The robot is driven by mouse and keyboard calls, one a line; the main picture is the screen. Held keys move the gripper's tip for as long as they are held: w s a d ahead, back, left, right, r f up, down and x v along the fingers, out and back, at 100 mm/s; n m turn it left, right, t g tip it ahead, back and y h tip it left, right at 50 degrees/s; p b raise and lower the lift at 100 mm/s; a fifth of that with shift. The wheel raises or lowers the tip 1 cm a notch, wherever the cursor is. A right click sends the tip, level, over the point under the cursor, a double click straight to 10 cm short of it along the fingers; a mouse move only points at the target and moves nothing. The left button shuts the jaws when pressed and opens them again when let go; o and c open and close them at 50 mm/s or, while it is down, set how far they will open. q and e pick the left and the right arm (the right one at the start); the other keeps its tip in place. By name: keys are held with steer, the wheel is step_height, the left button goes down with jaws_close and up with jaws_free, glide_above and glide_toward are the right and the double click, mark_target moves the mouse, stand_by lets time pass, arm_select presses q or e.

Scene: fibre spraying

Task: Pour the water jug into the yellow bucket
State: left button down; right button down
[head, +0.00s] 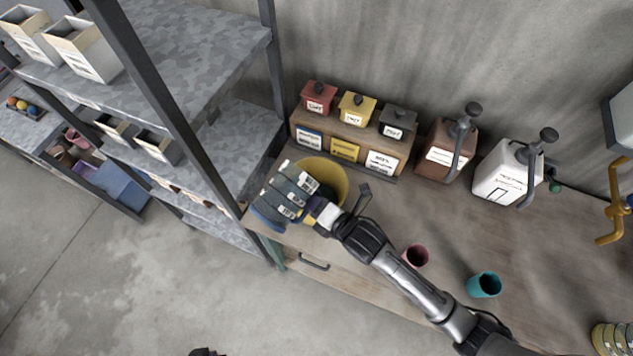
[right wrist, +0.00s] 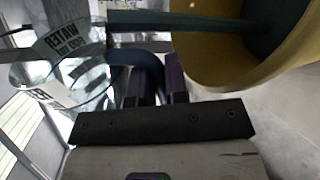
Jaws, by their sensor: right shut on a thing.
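The yellow bucket (head: 334,171) stands on the wooden bench, and its opening fills the upper right of the right wrist view (right wrist: 205,60). The clear water jug, with upside-down dark lettering, shows in the right wrist view (right wrist: 62,55). My right gripper (right wrist: 155,82) is shut on its dark handle, with the jug beside the bucket. In the head view my right gripper (head: 326,214) is at the bucket's near side; banded grey shapes with white labels partly cover the bucket there. Jug tilt and water flow cannot be told. A dark tip at the bottom edge may be my left gripper (head: 205,352).
A metal shelf (head: 215,55) stands left of the bucket. Behind it is a wooden rack (head: 345,140) with small labelled boxes. A brown container (head: 447,150) and a white container (head: 505,172) stand farther right. A pink cup (head: 416,256) and teal cup (head: 484,285) are near my right arm.

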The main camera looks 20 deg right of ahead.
steer(key=shift+d+r, duration=0.1)
steer(key=shift+w+d+r+m+p, duration=0.15)
steer(key=shift+m+p, duration=0.35)
steer(key=shift+p, duration=0.15)
steer(key=shift+w+d+y+p, duration=0.1)
steer(key=shift+d+y+p, duration=0.05)
steer(key=shift+y+p, duration=0.15)
stand_by(0.4)
steer(key=shift+m, duration=0.3)
steer(key=shift+f+m+g+y+p, duration=0.3)
steer(key=shift+f+m, duration=0.1)
steer(key=shift+m, duration=0.1)
stand_by(0.4)
steer(key=shift+a, duration=0.2)
